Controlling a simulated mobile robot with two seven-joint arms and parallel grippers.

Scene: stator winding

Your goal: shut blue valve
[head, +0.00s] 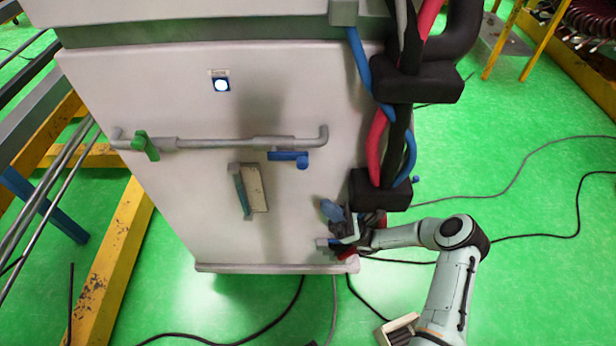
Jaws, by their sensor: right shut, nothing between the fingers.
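The blue valve (288,156) is on the horizontal grey pipe (220,143) across the front of the white cabinet, right of the middle. Its blue lever lies roughly level, just under the pipe and along it, with a rounded blue end at the right. My right gripper (338,220) is shut and empty at the cabinet's lower right, below and to the right of the blue valve and apart from it. Its fingertips are small and partly mixed with blue and dark parts there. My left gripper is out of view.
A green valve (145,146) sits on the left part of the pipe. A cabinet handle (248,190) sticks out below the pipe. Thick black, red and blue cables (390,120) hang at the right edge, above my right gripper. Yellow beams (115,265) stand left.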

